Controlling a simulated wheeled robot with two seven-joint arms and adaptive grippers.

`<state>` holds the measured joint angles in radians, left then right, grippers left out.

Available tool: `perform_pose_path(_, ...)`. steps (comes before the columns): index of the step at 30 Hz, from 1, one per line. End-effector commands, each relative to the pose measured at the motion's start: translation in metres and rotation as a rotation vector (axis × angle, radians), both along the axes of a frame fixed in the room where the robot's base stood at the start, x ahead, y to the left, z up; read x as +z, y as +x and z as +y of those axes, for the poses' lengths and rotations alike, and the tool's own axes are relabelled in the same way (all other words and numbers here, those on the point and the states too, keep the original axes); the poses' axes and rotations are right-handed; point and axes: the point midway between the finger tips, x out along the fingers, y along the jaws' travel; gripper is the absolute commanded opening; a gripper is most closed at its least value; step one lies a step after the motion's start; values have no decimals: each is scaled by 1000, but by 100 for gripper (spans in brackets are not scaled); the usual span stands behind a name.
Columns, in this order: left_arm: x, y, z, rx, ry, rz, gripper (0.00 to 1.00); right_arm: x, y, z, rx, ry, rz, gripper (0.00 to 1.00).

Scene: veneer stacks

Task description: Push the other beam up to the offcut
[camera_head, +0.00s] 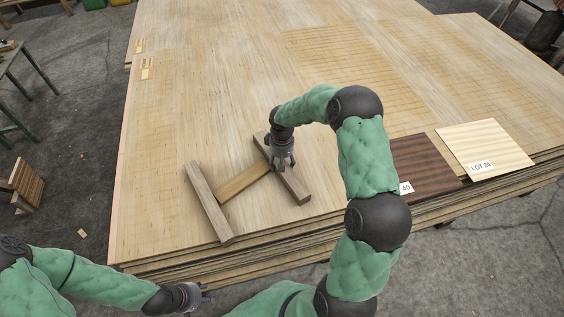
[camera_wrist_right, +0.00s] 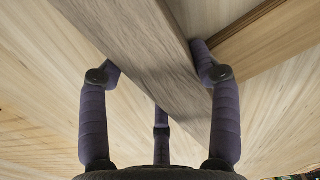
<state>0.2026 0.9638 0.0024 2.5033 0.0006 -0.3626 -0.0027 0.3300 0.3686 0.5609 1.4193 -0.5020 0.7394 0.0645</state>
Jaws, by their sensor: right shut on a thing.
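Two grey-brown beams lie on the pale veneer stack, with a yellower offcut (camera_head: 244,182) set crosswise between them. The left beam (camera_head: 207,200) lies at the offcut's left end, touching or nearly so. The right beam (camera_head: 294,185) lies at its other end; my right gripper (camera_head: 282,164) is over it, shut on it. In the right wrist view the right beam (camera_wrist_right: 150,45) runs between the gripper's fingers (camera_wrist_right: 160,90), and the offcut (camera_wrist_right: 265,32) reaches close to its right side. Any gap there is hidden by a finger. My left gripper (camera_head: 198,294) hangs off the stack's front edge, empty.
A dark veneer sheet (camera_head: 425,160) and a pale sheet with a LOT 20 label (camera_head: 505,150) lie on the right of the stack. The stack surface (camera_head: 220,90) behind the beams is clear. A green table (camera_head: 20,80) and a wooden piece (camera_head: 27,184) stand left on the floor.

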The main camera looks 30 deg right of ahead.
Motion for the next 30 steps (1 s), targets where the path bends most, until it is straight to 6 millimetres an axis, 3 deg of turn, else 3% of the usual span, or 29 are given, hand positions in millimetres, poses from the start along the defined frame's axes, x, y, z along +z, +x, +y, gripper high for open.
perform_pose_path(1, 0, 0, 0, 0, 0, 0, 40, 0, 0, 0, 0, 0, 0, 66)
perform_pose_path(3, 0, 0, 0, 0, 0, 0, 40, 0, 0, 0, 0, 0, 0, 86)
perform_pose_path(4, 0, 0, 0, 0, 0, 0, 40, 0, 0, 0, 0, 0, 0, 91)
perform_pose_path(17, 0, 0, 0, 0, 0, 0, 40, 4, 0, 0, 0, 0, 0, 91)
perform_pose_path(22, 0, 0, 0, 0, 0, 0, 40, 26, 1, 0, 0, -1, -3, 91)
perform_pose_path(30, 0, 0, 0, 0, 0, 0, 40, 80, 1, 0, 0, -1, -4, 91)
